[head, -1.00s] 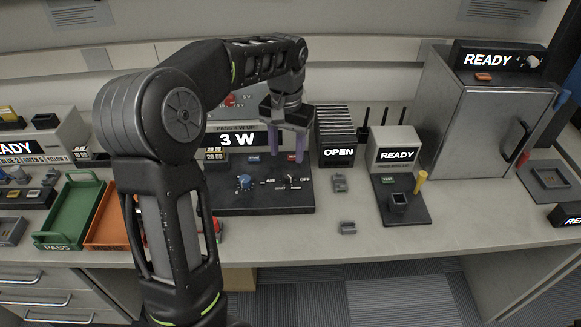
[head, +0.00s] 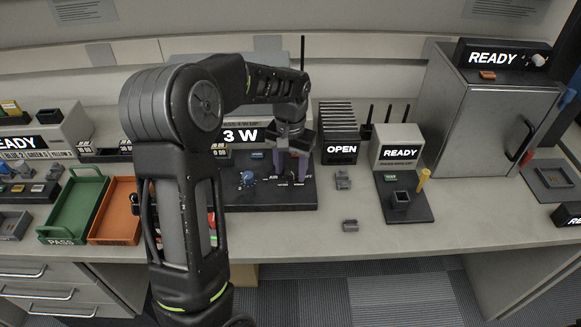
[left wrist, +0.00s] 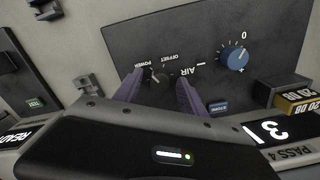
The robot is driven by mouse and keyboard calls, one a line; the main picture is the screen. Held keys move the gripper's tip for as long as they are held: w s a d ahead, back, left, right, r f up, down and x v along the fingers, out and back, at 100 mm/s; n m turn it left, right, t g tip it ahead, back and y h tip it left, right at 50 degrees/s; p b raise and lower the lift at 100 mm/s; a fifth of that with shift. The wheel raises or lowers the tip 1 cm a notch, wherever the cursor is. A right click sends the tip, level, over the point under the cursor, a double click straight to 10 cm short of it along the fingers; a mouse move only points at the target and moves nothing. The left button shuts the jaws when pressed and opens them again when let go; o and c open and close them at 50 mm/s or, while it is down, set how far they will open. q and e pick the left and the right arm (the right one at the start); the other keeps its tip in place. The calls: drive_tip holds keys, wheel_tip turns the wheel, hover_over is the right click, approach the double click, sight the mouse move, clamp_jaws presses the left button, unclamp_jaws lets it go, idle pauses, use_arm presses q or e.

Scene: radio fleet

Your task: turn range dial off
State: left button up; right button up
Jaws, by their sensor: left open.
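The black instrument panel (head: 240,200) lies on the bench, with a blue dial (head: 247,179) on its left part. In the left wrist view the blue dial (left wrist: 236,57) has marks 0 and + around it. A small black knob (left wrist: 162,78) sits beside the words AIR, OFFSET and POWER. My left gripper (head: 291,174) points down over the panel's right part, its purple fingers apart. In the left wrist view the fingertips (left wrist: 160,75) stand on either side of the black knob; whether they touch it I cannot tell. The knob is mostly hidden in the head view. My right gripper is not in view.
A display reading 3 W (head: 240,136) stands behind the panel. To the right are a rack marked OPEN (head: 340,150) and a READY unit (head: 398,150). Green (head: 75,210) and orange (head: 115,215) trays lie left.

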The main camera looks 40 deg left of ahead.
use_arm(q)
drive_tip(key=shift+c, duration=0.6)
clamp_jaws()
drive_tip(key=shift+n, duration=0.4)
drive_tip(key=n, duration=0.5)
drive_tip(key=n+p, duration=0.1)
drive_tip(key=n, duration=0.5)
idle(0.3)
drive_tip(key=shift+o, duration=0.6)
unclamp_jaws()
